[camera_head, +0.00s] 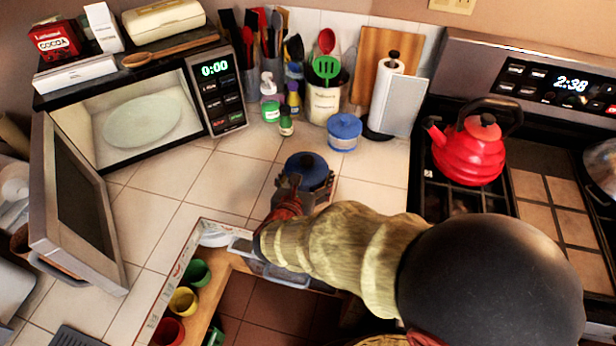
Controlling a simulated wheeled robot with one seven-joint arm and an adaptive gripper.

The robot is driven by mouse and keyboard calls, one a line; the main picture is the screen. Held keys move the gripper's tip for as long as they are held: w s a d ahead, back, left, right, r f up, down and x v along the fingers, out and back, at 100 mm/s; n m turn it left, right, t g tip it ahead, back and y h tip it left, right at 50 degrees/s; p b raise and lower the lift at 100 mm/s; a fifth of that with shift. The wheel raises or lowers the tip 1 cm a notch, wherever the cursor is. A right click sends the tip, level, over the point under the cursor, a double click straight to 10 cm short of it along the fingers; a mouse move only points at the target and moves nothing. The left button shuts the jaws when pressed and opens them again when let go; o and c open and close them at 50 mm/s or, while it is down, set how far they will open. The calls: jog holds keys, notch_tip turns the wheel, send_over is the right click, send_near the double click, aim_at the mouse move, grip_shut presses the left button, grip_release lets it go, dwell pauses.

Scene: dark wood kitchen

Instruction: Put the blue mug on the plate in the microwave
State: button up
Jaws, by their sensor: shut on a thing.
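The microwave (122,70) stands at the back left with its door (82,210) swung wide open to the left. A pale round plate (143,122) lies inside it, with nothing on it. My gripper (304,193) is over the counter, right of the microwave, shut on a dark blue round thing (308,168) that I take for the blue mug. Its shape is small and partly hidden by the fingers, so I cannot tell whether it touches the counter.
Below, an open drawer (160,315) holds green, yellow and red cups. A lidded blue-and-white pot (345,138), small bottles (270,105) and a utensil crock (323,103) stand behind my gripper. The tiled counter (175,190) before the microwave is clear. A red kettle (468,150) sits on the stove.

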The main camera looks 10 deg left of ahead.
jog(key=shift+f, duration=0.1)
jog(key=o, duration=1.9)
jog(key=shift+s+a+r, duration=0.1)
jog(key=shift+s+r, duration=0.2)
jog(key=p+v, duration=0.3)
jog(key=v, duration=0.7)
jog(key=shift+s, duration=0.1)
jog(key=shift+s+r+p, duration=0.1)
jog(key=shift+s+p, duration=0.25)
jog(key=shift+s, duration=0.2)
